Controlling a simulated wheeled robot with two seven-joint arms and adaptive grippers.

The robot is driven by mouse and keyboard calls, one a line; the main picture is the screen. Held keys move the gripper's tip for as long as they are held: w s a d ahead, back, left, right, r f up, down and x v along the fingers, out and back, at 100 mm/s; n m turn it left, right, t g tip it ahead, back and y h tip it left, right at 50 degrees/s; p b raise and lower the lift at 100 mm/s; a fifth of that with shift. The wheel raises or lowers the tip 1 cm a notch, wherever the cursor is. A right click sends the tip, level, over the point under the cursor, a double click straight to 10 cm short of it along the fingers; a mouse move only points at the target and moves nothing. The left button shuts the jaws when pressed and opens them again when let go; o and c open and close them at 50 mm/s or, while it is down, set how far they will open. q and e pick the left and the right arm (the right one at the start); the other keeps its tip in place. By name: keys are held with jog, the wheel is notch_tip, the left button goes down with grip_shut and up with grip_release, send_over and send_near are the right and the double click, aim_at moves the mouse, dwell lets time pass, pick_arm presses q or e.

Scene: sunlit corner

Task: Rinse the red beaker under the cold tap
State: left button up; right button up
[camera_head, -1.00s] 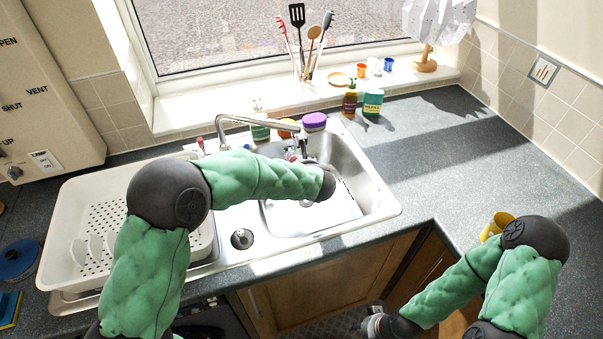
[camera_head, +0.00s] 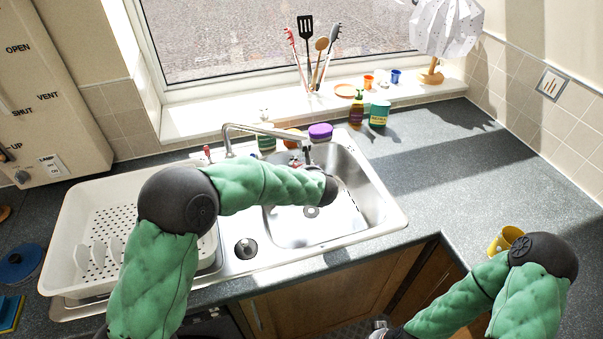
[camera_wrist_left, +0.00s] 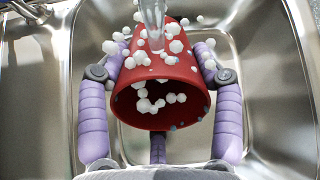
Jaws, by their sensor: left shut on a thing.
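The red beaker (camera_wrist_left: 160,90) lies tilted in the left wrist view, its open mouth facing the camera. White foam bubbles cling to its side and inside its mouth. A clear water stream (camera_wrist_left: 153,22) falls onto its upper side. My left gripper (camera_wrist_left: 160,52) is shut on the beaker, with purple fingers on both sides. In the head view, my left forearm and wrist reach over the sink basin (camera_head: 365,195) and largely hide gripper and beaker below the tap (camera_head: 262,128). A red-tipped lever (camera_head: 207,153) stands at the tap's left. Only a sliver of my right gripper (camera_head: 379,327) shows.
A white dish rack (camera_head: 75,215) stands left of the basin. Bottles, including a green-labelled one (camera_head: 379,114), and a purple-lidded tub (camera_head: 320,132) stand behind it. A yellow mug (camera_head: 503,240) sits by my right arm. The right counter (camera_head: 460,170) is largely clear.

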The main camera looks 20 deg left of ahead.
pick_arm(q)
jog(key=shift+s+d+b, duration=0.2)
jog(key=shift+s+d, duration=0.4)
jog(key=shift+s, duration=0.3)
jog(key=shift+s+d+b, duration=0.2)
jog(key=shift+s+d, duration=0.4)
jog(key=shift+s, duration=0.25)
jog(key=shift+s+d, duration=0.65)
jog(key=shift+s, duration=0.35)
jog(key=shift+s+d, duration=0.6)
jog(key=shift+s, duration=0.4)
jog(key=shift+r, duration=0.1)
jog(key=s+d+r+p, duration=0.2)
jog(key=s+r+p, duration=0.1)
jog(key=r, duration=0.1)
jog(key=shift+s+r, duration=0.2)
jog(key=shift+r, duration=0.2)
jog(key=a+f+m+t+h, duration=0.1)
jog(key=a+m+h, duration=0.1)
jog(key=a, duration=0.4)
jog(key=shift+w+f+m, duration=0.2)
jog(key=shift+w+m, duration=0.1)
